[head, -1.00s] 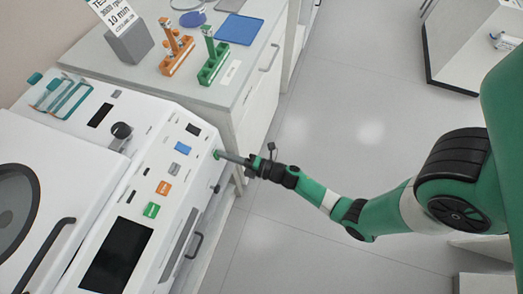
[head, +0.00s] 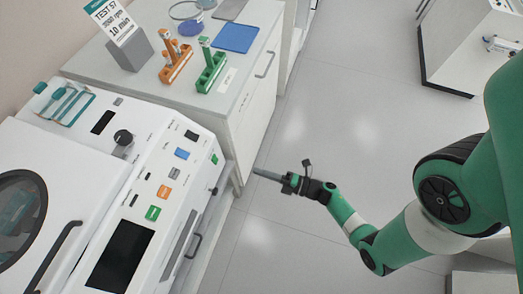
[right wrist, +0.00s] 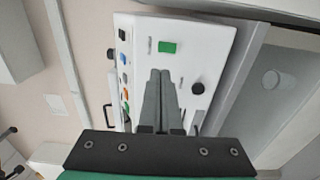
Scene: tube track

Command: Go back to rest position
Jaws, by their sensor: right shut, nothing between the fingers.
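My right gripper (head: 268,175) is shut and empty in the head view. It hangs over the floor, just right of the white machine's front panel (head: 165,185) and apart from it. In the right wrist view its two grey fingers (right wrist: 158,85) lie together, with the machine's panel (right wrist: 205,45) and a green button (right wrist: 167,47) behind them. My left gripper is in neither view.
The white machine has a dark screen (head: 117,252) and a round-windowed lid at the left. Behind it a counter (head: 235,98) holds an orange rack (head: 176,66), a green rack (head: 211,72) and a sign (head: 117,20). The floor (head: 320,120) is clear.

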